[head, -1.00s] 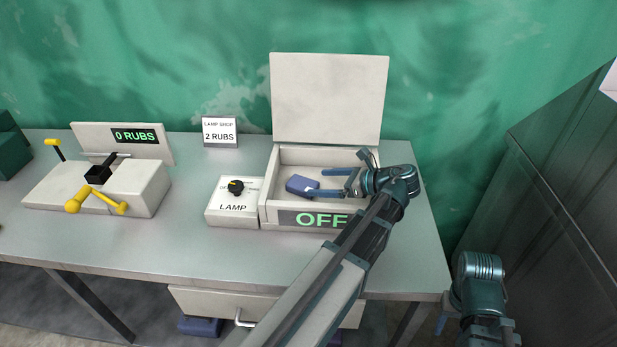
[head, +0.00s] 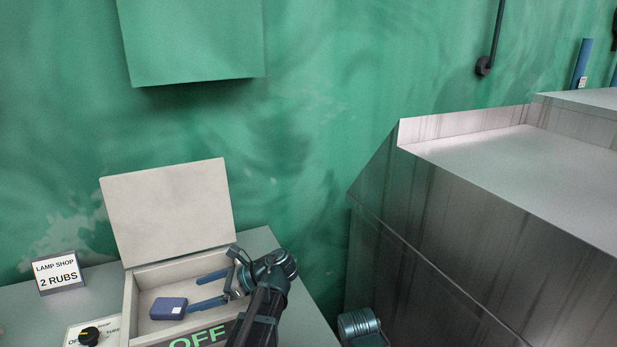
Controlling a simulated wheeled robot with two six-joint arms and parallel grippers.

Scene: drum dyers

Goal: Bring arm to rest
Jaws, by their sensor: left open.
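My left gripper (head: 193,294) is open, with its two blue fingers apart inside the open lamp box (head: 128,300). The block is not between the fingers. Part of my right arm shows at the bottom edge, but its gripper fingers are out of view.
The box lid (head: 168,208) stands raised behind the gripper. The box front reads OFF. A LAMP SHOP sign (head: 57,273) and a lamp knob (head: 89,336) are to the left. A large metal cabinet (head: 450,230) stands right of the table (head: 262,243). A green box (head: 192,40) hangs above.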

